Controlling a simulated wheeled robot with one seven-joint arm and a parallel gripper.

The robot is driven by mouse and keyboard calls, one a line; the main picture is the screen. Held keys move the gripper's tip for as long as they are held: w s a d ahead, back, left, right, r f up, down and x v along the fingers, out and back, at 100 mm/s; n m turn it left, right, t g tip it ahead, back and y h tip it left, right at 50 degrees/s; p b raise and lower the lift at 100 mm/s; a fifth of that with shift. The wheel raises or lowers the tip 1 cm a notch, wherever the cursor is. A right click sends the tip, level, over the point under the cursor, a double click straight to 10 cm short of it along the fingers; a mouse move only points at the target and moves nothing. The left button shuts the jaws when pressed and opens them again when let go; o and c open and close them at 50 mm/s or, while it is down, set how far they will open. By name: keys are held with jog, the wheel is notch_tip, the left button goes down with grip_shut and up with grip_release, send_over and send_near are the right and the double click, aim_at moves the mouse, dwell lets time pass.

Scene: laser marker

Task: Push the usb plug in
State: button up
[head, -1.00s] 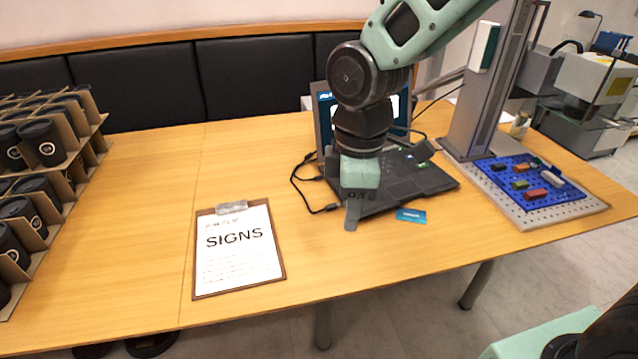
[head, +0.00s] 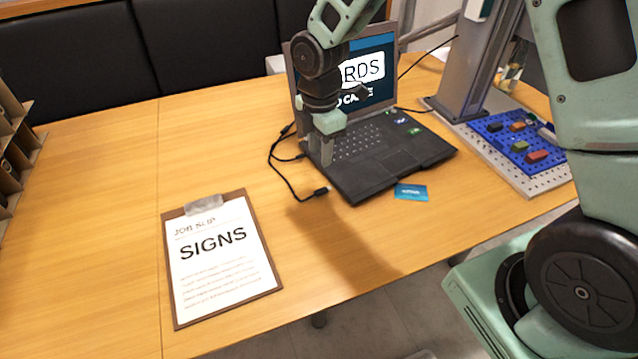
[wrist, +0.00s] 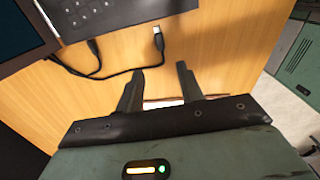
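The black usb plug (head: 321,191) with a silver tip lies loose on the table at the end of a black cable, left of the laptop (head: 378,170). It also shows in the wrist view (wrist: 158,32), just beyond my fingertips and apart from the laptop. A second cable's plug (wrist: 93,46) is at the laptop's side edge; whether it is seated I cannot tell. My gripper (wrist: 158,78) is open and empty, its two fingers spread short of the loose plug. In the head view my gripper (head: 322,152) hangs over the laptop's left edge, hiding part of it.
A clipboard (head: 222,257) reading "SIGNS" lies at the front left. A blue card (head: 410,192) lies before the laptop. A blue pegboard (head: 510,140) with several small blocks is at the right, by a grey column (head: 470,65).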

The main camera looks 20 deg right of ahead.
aim_at(320, 190)
notch_tip(320, 190, down, 12)
jog(key=shift+r, duration=0.25)
